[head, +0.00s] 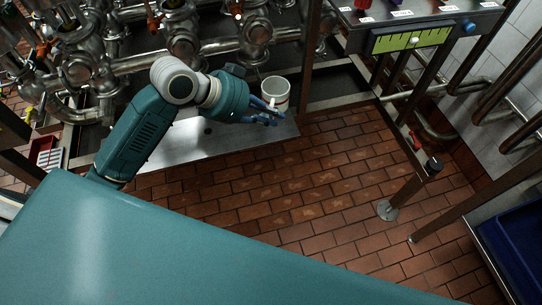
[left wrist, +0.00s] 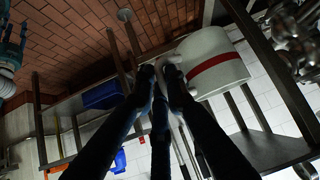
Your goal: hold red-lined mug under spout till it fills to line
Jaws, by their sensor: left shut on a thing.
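The mug (head: 276,90) is white and stands out beyond the fingertips of my left gripper (head: 268,112), above the far right end of a steel shelf (head: 190,147). In the left wrist view the mug (left wrist: 222,50) shows a red band around its wall, tilted in that picture. The fingers of my left gripper (left wrist: 162,74) are shut on the mug at its handle side; the handle is mostly hidden. I cannot make out the spout for certain among the steel pipes and valves (head: 255,35) behind the mug, nor the level inside.
A panel with a yellow-green gauge (head: 410,39) is at the upper right. A dark upright post (head: 309,55) stands just right of the mug. A blue bin (head: 522,245) is at the right edge. The brick floor (head: 300,185) is mostly clear.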

